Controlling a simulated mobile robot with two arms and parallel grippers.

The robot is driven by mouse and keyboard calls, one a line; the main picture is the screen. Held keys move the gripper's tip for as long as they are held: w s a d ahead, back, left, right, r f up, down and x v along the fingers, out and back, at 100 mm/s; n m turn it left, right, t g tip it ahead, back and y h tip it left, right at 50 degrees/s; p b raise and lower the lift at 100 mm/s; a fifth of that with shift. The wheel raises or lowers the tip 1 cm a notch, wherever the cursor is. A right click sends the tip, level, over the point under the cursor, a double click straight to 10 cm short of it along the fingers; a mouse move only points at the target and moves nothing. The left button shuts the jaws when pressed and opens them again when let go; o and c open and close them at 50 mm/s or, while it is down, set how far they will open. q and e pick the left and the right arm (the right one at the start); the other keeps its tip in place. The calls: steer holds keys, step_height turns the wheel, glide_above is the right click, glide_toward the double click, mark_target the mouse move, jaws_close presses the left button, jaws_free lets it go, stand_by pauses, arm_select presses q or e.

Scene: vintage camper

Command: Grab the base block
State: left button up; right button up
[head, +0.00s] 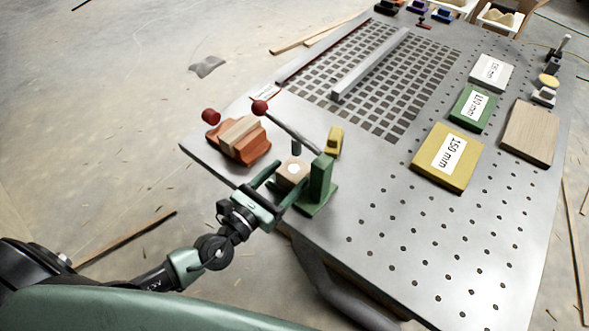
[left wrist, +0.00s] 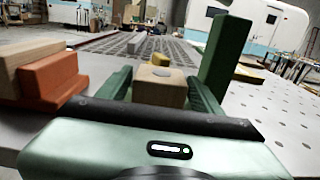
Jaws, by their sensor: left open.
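The base block appears to be a small light wooden block (head: 291,172) with a pale round spot on top, near the table's front left edge. It stands beside a green fixture (head: 320,182) with an upright post. My left gripper (head: 286,176) is open, with its green fingers on either side of the block. In the left wrist view the block (left wrist: 160,90) sits between the two fingers (left wrist: 160,80), with a narrow gap visible at its sides. The block's lower part is hidden by the gripper body. My right gripper is not in view.
An orange vise-like holder (head: 251,150) with wooden pieces stands left of the block. A lever with a red knob (head: 260,107) and a yellow piece (head: 334,141) are just behind. Yellow (head: 432,172), green (head: 472,108) and grey (head: 503,71) labelled blocks lie right. The perforated front table area is clear.

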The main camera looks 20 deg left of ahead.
mark_target(301, 163)
arm_select(q)
steer(key=shift+w+d, duration=0.25)
steer(key=shift+w, duration=0.45)
steer(key=p+x, duration=0.1)
steer(key=x, duration=0.1)
steer(key=p+x, duration=0.1)
steer(key=x, duration=0.1)
steer(key=shift+w+d+r, duration=0.1)
steer(key=shift+d+r, duration=0.05)
steer(key=shift+r, duration=0.1)
steer(key=shift+w+d+f, duration=0.1)
steer(key=shift+w+d, duration=0.05)
steer(key=shift+w, duration=0.25)
steer(key=shift+s, duration=0.1)
steer(key=c, duration=1)
steer(key=shift+c, duration=0.6)
